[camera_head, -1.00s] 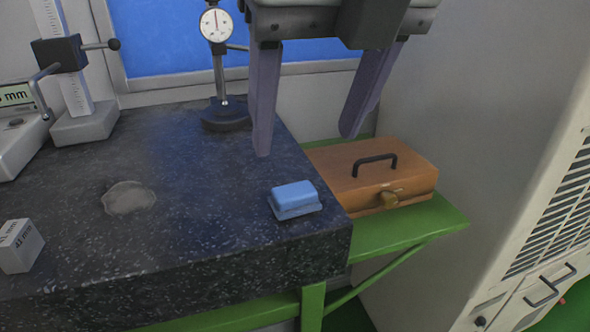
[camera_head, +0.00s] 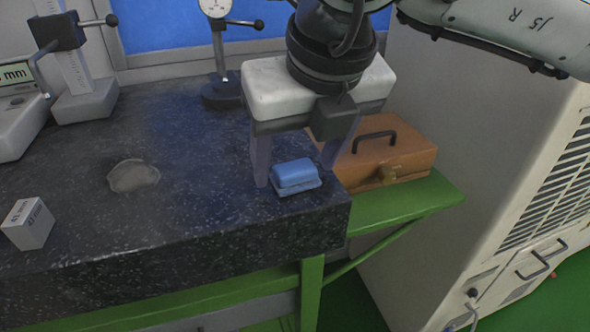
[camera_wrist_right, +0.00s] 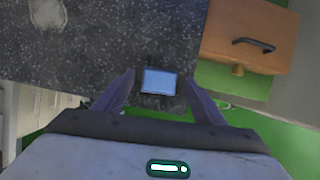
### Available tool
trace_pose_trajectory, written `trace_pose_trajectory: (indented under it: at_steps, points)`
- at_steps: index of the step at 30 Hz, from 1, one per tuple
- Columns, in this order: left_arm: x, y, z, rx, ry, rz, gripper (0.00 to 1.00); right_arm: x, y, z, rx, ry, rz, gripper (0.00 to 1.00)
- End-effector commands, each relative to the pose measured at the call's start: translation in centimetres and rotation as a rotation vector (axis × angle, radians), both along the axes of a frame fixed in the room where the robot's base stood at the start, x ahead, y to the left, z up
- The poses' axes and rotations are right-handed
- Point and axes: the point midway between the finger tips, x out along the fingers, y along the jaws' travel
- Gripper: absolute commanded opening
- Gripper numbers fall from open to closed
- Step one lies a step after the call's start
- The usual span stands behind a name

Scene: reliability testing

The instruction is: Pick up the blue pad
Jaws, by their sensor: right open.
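The blue pad (camera_head: 296,177) lies on the dark speckled stone plate (camera_head: 190,215), near its right front corner. In the right wrist view the pad (camera_wrist_right: 159,82) lies between the two fingers, with a gap on each side. My right gripper (camera_head: 296,175) is open and points down over the pad. In the head view its left finger is just left of the pad, and its right finger is behind the pad on the right, partly hidden. My left gripper is not in view.
A brown case (camera_head: 388,155) with a black handle sits on the green stand (camera_head: 400,213), right of the plate. A dial gauge stand (camera_head: 222,90) is behind the gripper. A small white block (camera_head: 28,223) is at the left front. A grey cabinet (camera_head: 460,130) stands at the right.

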Motion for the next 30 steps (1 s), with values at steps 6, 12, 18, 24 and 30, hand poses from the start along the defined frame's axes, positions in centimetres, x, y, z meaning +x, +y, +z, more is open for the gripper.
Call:
trace_pose_trajectory:
  at_steps: [6,12,18,24,30]
  points:
    - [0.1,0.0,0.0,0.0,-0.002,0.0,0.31,0.0,0.0,0.0,0.0,0.0,0.0,0.44]
    - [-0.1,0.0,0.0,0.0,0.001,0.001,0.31,0.0,0.0,0.1,0.0,-0.001,0.0,0.24]
    - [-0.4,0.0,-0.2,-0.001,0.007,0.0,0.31,0.0,0.0,0.4,0.002,-0.002,0.0,0.24]
    - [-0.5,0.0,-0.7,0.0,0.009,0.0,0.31,0.0,0.1,3.6,0.003,-0.005,-0.001,0.24]
    - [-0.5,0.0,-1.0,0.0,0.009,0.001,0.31,0.0,0.1,7.6,0.001,-0.004,0.0,0.24]
